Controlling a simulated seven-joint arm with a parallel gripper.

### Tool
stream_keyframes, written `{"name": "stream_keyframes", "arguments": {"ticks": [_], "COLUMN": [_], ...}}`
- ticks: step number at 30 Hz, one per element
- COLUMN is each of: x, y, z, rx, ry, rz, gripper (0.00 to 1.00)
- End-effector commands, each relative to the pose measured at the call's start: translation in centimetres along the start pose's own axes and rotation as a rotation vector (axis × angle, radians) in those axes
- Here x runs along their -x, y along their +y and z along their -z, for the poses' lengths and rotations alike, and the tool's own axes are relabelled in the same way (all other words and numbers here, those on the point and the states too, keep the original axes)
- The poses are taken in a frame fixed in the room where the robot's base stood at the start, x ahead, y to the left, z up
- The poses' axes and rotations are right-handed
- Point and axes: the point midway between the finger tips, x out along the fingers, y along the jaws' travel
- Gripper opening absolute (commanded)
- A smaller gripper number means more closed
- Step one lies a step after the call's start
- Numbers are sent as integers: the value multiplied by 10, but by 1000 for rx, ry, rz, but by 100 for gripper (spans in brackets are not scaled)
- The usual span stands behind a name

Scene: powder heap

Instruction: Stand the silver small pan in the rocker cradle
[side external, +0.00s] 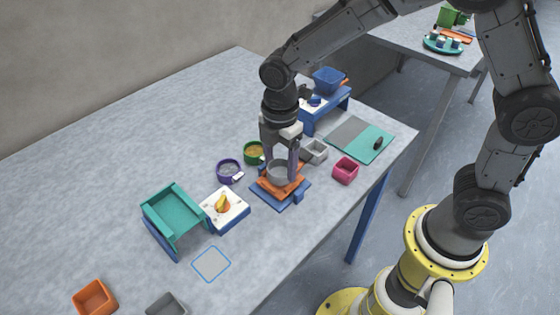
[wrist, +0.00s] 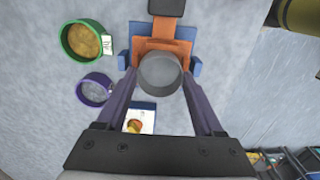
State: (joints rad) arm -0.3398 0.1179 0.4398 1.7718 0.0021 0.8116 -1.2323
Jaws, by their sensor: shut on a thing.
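The silver small pan (side external: 280,174) is a round grey cup at the orange and blue rocker cradle (side external: 283,192). In the wrist view the pan (wrist: 160,74) shows between my fingertips, over the orange part of the cradle (wrist: 178,48). My gripper (side external: 281,165) points down and is shut on the pan; its two purple fingers also show in the wrist view (wrist: 160,85). The pan looks upright. I cannot tell whether its base touches the cradle.
A purple-rimmed pan (side external: 230,170) and a green pan (side external: 254,152) stand left of the cradle. A grey square container (side external: 314,152) and a pink container (side external: 346,170) are close on the right. A white-topped blue box (side external: 226,210) and a teal tray (side external: 172,212) stand further left.

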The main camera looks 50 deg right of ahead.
Motion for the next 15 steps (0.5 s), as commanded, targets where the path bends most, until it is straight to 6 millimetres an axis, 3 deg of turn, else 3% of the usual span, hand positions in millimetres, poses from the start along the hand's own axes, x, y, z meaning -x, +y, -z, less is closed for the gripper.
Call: {"name": "stream_keyframes", "arguments": {"ticks": [14,15], "x": [-1,-1], "y": [0,0], "z": [-3,-3], "rx": [1,1], "ry": [-6,-6], "rz": [0,0], "gripper": [15,76]}}
